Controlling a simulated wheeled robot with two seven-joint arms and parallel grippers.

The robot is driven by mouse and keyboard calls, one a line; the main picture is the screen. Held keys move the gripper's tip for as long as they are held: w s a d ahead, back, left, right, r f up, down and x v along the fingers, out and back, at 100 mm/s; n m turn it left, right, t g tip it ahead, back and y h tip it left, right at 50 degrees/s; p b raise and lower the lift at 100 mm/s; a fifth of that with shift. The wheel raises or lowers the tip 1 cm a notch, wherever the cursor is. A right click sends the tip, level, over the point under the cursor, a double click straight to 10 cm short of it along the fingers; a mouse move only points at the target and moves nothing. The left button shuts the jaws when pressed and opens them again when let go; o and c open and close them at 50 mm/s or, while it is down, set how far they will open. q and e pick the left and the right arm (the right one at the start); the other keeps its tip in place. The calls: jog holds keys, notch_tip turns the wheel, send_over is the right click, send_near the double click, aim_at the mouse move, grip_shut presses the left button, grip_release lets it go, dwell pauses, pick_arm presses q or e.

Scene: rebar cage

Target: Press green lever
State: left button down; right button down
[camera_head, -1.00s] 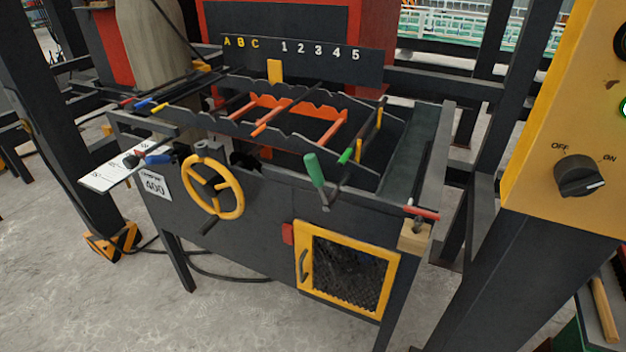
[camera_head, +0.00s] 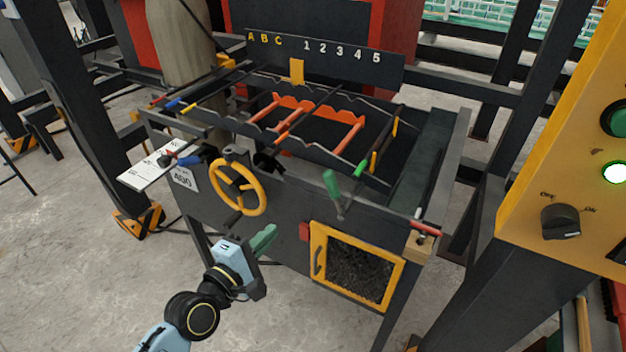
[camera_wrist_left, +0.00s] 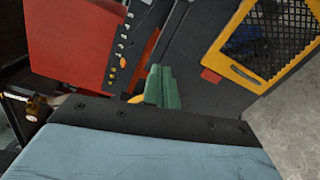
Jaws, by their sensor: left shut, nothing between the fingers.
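The green lever (camera_head: 333,184) stands on the front edge of the dark machine, to the right of the yellow handwheel. Its handle points up and tilts slightly left. My left gripper (camera_head: 264,240) is below and to the left of the lever, apart from it, in front of the machine's front panel. Its green fingers are shut and empty. They also show in the left wrist view (camera_wrist_left: 162,87), where I cannot make out the lever. My right gripper is not in view.
The yellow handwheel (camera_head: 258,200) is just above my left gripper. A yellow-framed mesh door (camera_head: 402,272) is to its right. Rebar rods lie across the machine's top. A yellow control box with a dark knob (camera_head: 561,222) and a lit lamp (camera_head: 615,172) stands at right.

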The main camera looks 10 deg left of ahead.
pick_arm(q)
notch_tip(320, 180, up, 4)
jog(key=shift+d+f+n+t+h, duration=0.15)
jog(key=shift+n+t+h, duration=0.15)
jog(key=shift+n+t, duration=0.3)
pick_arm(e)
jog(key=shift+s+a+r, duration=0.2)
pick_arm(q)
jog(key=w+d+r+p, duration=0.1)
jog(key=w+d, duration=0.5)
jog(key=w, duration=0.3)
jog(key=shift+w+d+r, duration=0.15)
jog(key=shift+d+r, duration=0.15)
jog(key=shift+d, duration=0.1)
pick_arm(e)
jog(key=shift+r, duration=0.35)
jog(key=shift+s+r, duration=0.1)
pick_arm(q)
jog(key=shift+d+r+m, duration=0.2)
jog(key=shift+m, duration=0.1)
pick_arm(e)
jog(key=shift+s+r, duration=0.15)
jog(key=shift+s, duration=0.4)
